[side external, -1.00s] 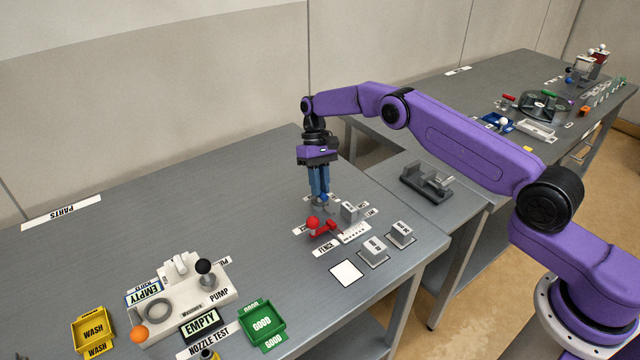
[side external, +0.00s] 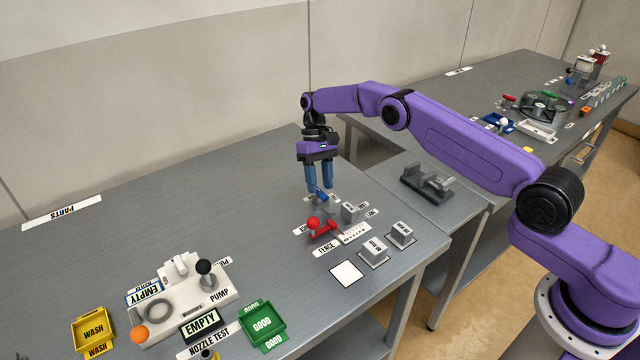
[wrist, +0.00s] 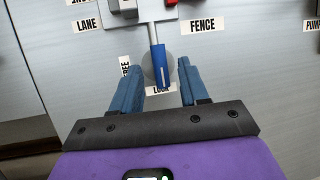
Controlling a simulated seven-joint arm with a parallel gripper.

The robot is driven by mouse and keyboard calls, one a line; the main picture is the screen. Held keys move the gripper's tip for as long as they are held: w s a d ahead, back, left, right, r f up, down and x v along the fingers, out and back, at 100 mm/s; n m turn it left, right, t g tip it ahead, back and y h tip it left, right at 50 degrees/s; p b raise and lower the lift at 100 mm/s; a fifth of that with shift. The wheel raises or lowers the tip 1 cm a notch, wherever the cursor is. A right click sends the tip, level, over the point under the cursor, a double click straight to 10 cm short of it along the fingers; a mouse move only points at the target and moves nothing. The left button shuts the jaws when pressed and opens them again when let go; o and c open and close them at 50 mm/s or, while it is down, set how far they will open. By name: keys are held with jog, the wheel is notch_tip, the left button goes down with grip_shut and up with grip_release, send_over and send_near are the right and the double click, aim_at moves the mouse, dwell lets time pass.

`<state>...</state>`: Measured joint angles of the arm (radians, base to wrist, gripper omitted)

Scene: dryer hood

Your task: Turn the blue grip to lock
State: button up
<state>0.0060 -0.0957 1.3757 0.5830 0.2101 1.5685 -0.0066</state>
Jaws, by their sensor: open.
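The blue grip (side external: 321,196) sits on a short lever over a round grey base, and it also shows in the wrist view (wrist: 161,66). In the wrist view it points toward the LOCK label (wrist: 160,90), with the FREE label (wrist: 125,68) to its left. My gripper (side external: 319,188) is open and empty just above the grip in the side view. In the wrist view my gripper (wrist: 161,64) has one blue finger on each side of the grip, with gaps between.
A red-knobbed handle (side external: 316,225) stands close in front of the grip, beside the FENCE label (wrist: 203,26). Grey blocks (side external: 374,252) stand to its right. The pump unit (side external: 185,282) is at the lower left.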

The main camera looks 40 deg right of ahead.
jog(key=shift+w+r, duration=0.25)
jog(key=shift+r, duration=0.2)
notch_tip(320, 180, up, 8)
jog(key=shift+d, duration=0.15)
jog(key=shift+w, duration=0.1)
jog(key=s+a+r+n+t+h, duration=0.1)
jog(key=s+a+r+n, duration=0.2)
jog(key=s+a+r, duration=0.35)
jog(key=s+a+r+n+t+h, duration=0.1)
jog(key=s+r+n, duration=0.1)
jog(key=s, duration=0.5)
jog(key=s+a+r+n, duration=0.1)
jog(key=s+a+r, duration=0.15)
jog(key=s, duration=0.35)
jog(key=s+d+n+t, duration=0.1)
jog(key=s+d, duration=0.3)
jog(key=s, duration=0.4)
jog(key=s+d+f+n+t, duration=0.1)
jog(key=s+d+n, duration=0.2)
jog(key=s, duration=0.6)
jog(key=s+d+f+n, duration=0.1)
jog(key=s+d+n, duration=0.1)
jog(key=s+d, duration=0.3)
jog(key=s, duration=0.3)
jog(key=shift+s+d+t, duration=0.15)
jog(key=shift+d+t, duration=0.2)
jog(key=shift+t, duration=0.05)
